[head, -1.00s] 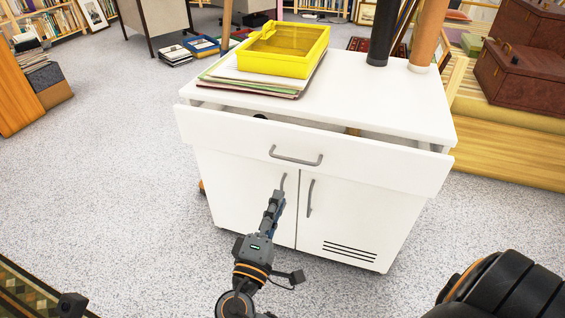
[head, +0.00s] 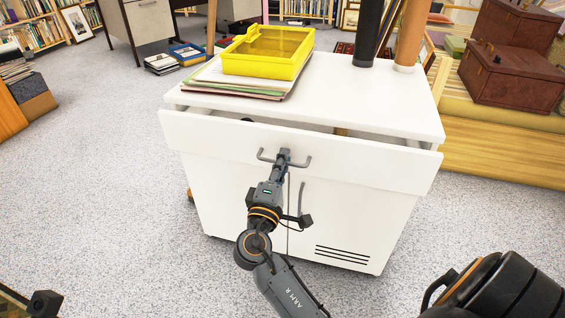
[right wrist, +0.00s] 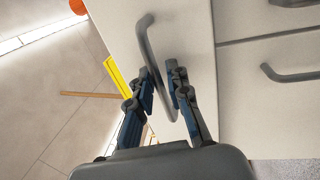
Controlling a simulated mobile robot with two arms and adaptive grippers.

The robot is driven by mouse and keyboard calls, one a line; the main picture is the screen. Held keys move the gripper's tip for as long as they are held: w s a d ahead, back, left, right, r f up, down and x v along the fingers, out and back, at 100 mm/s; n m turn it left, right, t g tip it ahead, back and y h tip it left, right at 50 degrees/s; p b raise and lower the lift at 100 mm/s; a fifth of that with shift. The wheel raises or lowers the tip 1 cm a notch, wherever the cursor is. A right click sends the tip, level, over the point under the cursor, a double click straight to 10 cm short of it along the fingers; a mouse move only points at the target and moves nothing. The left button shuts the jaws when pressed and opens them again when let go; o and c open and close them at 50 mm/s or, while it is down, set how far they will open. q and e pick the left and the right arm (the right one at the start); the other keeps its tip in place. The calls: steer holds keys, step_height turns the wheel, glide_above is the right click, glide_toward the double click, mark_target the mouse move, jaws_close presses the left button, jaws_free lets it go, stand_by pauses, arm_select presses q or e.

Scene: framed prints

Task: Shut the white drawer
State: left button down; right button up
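The white drawer (head: 210,138) is at the top of a white cabinet (head: 225,205). Its front stands out from the cabinet, with a narrow dark gap behind its upper edge. Its grey handle (head: 303,162) is a bar across the middle of the front. My right gripper (head: 284,155) is at this handle. In the right wrist view, the handle (right wrist: 146,38) runs between the two fingers of my right gripper (right wrist: 162,80), which are close together around it and look shut on it. Most of the drawer's inside is hidden. My left gripper is not in view.
A yellow tray (head: 268,65) on a stack of folders (head: 205,83) and upright rolls (head: 411,35) stand on the cabinet top. Two doors with handles are below the drawer. Brown cases (head: 510,78) are at right. The floor (head: 85,170) at left is clear.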

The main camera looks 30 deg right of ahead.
steer(key=shift+c, duration=0.2)
jaws_close()
steer(key=x, duration=0.4)
steer(key=shift+w+d+f, duration=0.2)
steer(key=shift+f, duration=0.15)
steer(key=shift+o, duration=0.2)
jaws_free()
steer(key=v, duration=1.2)
steer(key=shift+a, duration=0.1)
